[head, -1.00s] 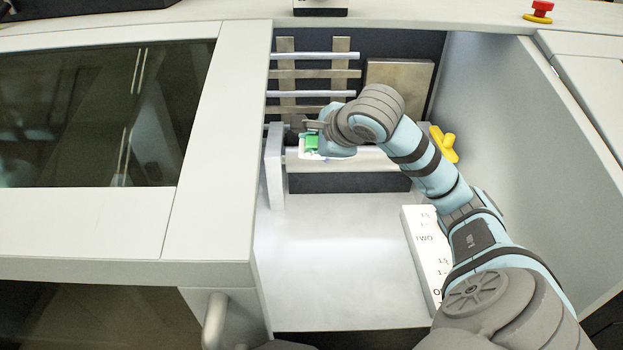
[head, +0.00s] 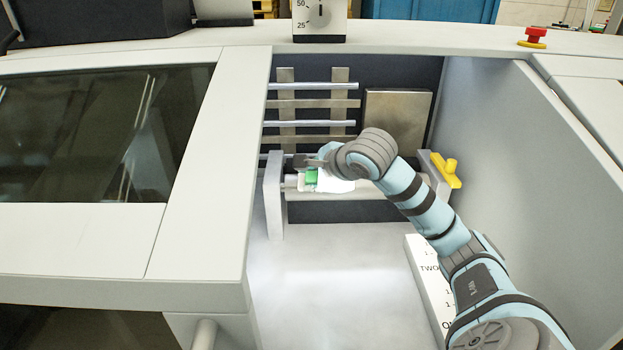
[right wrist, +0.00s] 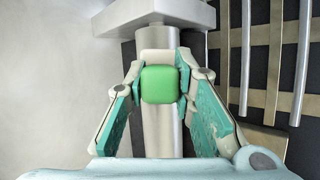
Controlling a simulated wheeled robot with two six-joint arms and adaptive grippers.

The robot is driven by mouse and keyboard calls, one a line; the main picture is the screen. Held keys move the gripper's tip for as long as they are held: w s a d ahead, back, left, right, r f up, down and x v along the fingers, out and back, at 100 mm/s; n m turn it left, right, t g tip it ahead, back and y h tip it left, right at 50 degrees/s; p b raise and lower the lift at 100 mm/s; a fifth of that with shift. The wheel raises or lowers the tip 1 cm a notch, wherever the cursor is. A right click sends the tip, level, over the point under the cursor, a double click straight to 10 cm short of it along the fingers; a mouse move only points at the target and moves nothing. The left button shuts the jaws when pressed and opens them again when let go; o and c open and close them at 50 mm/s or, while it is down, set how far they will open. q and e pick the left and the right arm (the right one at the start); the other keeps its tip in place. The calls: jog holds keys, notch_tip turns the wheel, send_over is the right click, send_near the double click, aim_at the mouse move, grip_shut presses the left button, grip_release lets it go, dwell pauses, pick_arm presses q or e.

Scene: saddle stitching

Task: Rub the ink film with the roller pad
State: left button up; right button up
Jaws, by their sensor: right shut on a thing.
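The roller pad (right wrist: 160,84), a green block with a whitish part behind it, sits between the fingers of my right gripper (right wrist: 162,92) in the right wrist view. The gripper is shut on it. In the head view the green pad (head: 311,176) is at the left part of a pale metal roller (head: 385,187), with my right gripper just over it. The roller (right wrist: 158,132) runs behind the pad in the wrist view; I cannot tell whether they touch. I cannot make out an ink film. My left gripper is not in view.
A white bracket (head: 273,195) holds the roller's left end. A yellow knob (head: 446,169) is at its right end. Metal bars (head: 310,123) and a metal plate (head: 397,118) lie behind.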

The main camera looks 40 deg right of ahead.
jog(key=shift+w+f, duration=0.1)
dwell(0.3)
jog(key=shift+w+d+f+b, duration=0.4)
jog(key=shift+w+f, duration=0.05)
jog(key=shift+f, duration=0.1)
